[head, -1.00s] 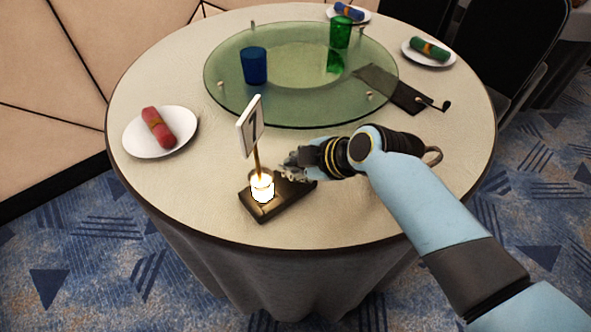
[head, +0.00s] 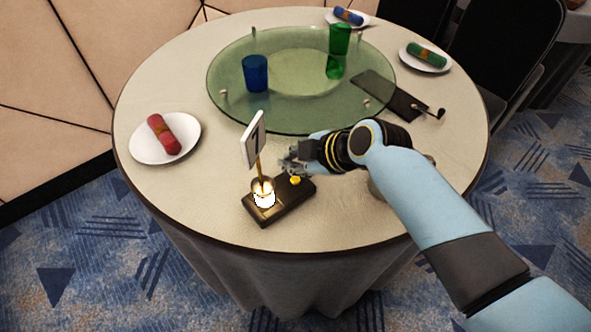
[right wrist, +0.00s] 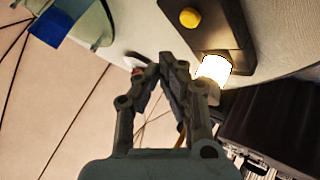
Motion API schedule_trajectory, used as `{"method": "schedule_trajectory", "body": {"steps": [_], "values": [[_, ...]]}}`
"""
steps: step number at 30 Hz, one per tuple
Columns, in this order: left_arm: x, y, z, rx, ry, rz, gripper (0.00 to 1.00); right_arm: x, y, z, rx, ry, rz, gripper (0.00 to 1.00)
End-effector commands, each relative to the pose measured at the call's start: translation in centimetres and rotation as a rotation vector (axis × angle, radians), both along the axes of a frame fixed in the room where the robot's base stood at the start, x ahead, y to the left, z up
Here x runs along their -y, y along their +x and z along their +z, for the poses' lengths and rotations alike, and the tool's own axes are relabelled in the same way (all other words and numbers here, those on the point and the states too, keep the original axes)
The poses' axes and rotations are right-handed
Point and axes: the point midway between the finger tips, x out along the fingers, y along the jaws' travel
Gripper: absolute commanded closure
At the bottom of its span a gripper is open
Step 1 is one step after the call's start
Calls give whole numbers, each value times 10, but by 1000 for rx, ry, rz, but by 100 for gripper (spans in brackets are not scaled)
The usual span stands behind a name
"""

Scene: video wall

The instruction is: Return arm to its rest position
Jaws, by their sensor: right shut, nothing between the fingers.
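My right gripper (head: 290,160) is shut and empty above the table, just behind the black base (head: 285,205) of a lit lamp (head: 264,197). In the right wrist view its fingertips (right wrist: 165,62) meet, with nothing between them. A yellow button (head: 295,180) shows on the base, and it also shows in the right wrist view (right wrist: 190,17), apart from the fingers. A sign (head: 254,140) stands upright on a stick by the lamp. My left gripper is in neither view.
A round table (head: 180,210) carries a green glass turntable (head: 225,100) with a blue cup (head: 255,73) and a green cup (head: 338,42). Plates with rolled napkins (head: 163,135) lie near the rim. Black chairs (head: 505,50) stand behind right.

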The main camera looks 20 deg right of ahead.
Motion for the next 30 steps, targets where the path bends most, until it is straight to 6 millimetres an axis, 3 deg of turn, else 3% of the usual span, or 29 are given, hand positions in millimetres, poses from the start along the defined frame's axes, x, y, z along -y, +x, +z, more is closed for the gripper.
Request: {"method": "schedule_trajectory", "body": {"steps": [1, 7, 23, 26, 30], "values": [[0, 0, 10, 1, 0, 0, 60, 0, 0, 10, 0, 0, 0, 100], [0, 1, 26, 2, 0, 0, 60, 0, 0, 28, 0, 0, 0, 100], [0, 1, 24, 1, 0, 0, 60, 0, -1, 26, -2, 1, -2, 100], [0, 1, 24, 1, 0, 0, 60, 8, -11, 28, -36, 11, -32, 100], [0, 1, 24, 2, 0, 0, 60, 36, -56, 40, -182, 57, -191, 100]]}}
